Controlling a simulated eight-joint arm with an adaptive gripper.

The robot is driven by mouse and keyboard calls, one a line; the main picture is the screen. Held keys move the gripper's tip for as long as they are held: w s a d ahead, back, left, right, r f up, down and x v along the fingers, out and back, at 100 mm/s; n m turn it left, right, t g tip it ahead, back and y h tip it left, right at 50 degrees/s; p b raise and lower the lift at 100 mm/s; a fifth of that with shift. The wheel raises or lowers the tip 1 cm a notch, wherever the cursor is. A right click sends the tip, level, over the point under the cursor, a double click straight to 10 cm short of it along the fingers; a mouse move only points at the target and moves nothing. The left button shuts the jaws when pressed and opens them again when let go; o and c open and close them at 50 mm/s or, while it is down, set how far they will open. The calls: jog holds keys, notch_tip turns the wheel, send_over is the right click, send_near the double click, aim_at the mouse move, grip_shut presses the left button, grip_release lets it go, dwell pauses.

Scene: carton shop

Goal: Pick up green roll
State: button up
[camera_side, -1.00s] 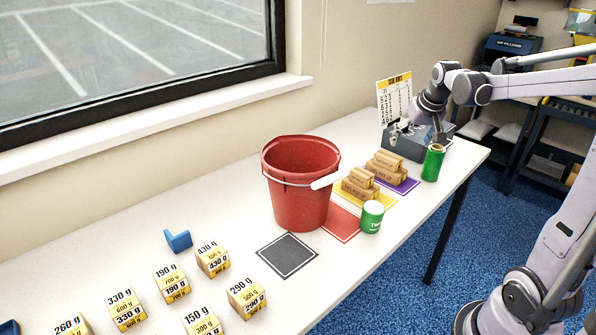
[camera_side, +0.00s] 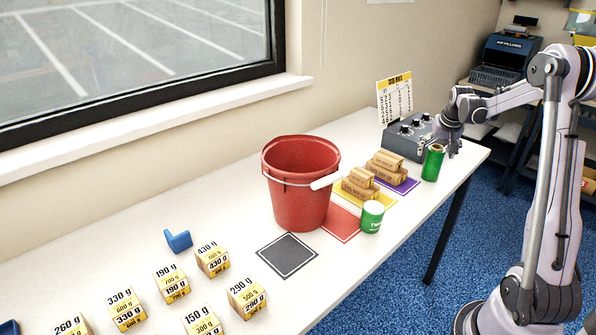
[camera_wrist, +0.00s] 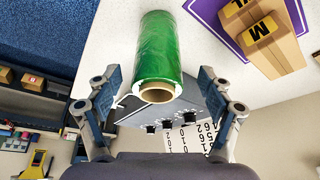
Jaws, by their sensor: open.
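The green roll (camera_side: 433,164) stands upright near the right end of the white table, with a brown core showing at its top. My gripper (camera_side: 452,148) is just behind and to the right of its upper part in the side view. In the wrist view the green roll (camera_wrist: 159,52) lies ahead, between the lines of the two open fingers of my gripper (camera_wrist: 160,100). The near end of its core faces the camera. The fingers are spread to either side of it and hold nothing. Whether they touch it cannot be told.
A grey box with knobs (camera_side: 408,138) stands behind the roll. Small cartons (camera_side: 386,165) on a purple mat (camera_side: 408,187) are to its left. A green-and-white can (camera_side: 372,216) and a red bucket (camera_side: 300,185) stand further left. The table's front edge is close to the roll.

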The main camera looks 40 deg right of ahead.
aim_at(434, 161)
jog(key=x, duration=0.5)
jog(key=shift+s+f, duration=0.1)
jog(key=shift+s, duration=0.1)
jog(key=c, duration=1.4)
